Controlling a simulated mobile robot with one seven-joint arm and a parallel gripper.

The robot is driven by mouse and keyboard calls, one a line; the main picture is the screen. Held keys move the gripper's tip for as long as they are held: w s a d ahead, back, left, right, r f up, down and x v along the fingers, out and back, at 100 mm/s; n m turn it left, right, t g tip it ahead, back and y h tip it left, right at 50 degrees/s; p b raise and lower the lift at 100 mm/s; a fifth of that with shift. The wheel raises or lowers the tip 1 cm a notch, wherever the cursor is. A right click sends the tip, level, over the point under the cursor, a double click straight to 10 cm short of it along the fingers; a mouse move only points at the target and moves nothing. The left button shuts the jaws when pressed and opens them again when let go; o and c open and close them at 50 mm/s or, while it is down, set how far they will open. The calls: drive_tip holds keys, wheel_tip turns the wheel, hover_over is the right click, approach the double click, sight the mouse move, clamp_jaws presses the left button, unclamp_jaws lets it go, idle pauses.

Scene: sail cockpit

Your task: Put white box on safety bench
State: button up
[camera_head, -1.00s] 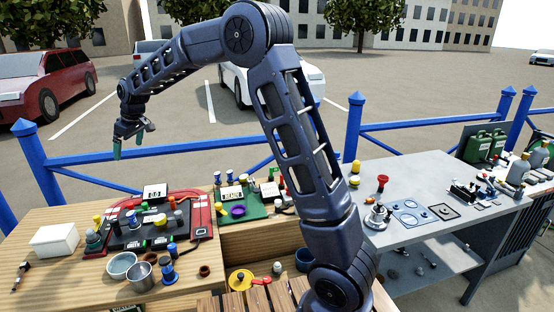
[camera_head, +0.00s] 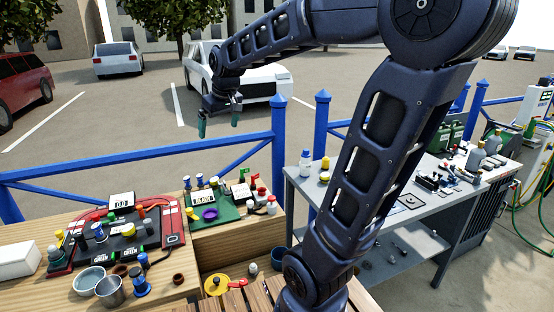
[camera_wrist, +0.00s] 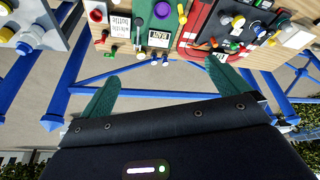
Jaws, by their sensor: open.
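The white box (camera_head: 18,260) sits at the far left of the wooden bench (camera_head: 170,292) in the head view, partly cut off by the picture's left edge. My gripper (camera_head: 219,118) is raised in the air beyond the benches, far to the right of the box. Its two green fingers are apart with nothing between them. They also show in the wrist view (camera_wrist: 163,85). A grey metal bench (camera_head: 300,190) stands to the right, partly hidden by my arm. I cannot tell from the pictures which bench is the safety bench.
A red-and-black tray (camera_head: 172,225) and a green board (camera_head: 240,205) carry several small parts. Metal bowls (camera_head: 110,290) stand in front of the tray. Blue railings (camera_head: 278,150) run behind the benches. Bottles and green cans (camera_head: 450,133) crowd the grey bench's far end.

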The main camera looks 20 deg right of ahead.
drive_tip(key=s+d+f+m, duration=0.2)
drive_tip(key=s+d+f, duration=0.1)
drive_tip(key=s+d, duration=0.3)
drive_tip(key=s+d+f+m+h, duration=0.1)
drive_tip(key=s+d+f+m, duration=0.1)
drive_tip(key=s+d, duration=0.4)
drive_tip(key=s+f, duration=0.1)
drive_tip(key=s, duration=0.3)
drive_tip(key=shift+s+f+m+h, duration=0.2)
drive_tip(key=shift+s+m+h, duration=0.1)
drive_tip(key=shift+m, duration=0.1)
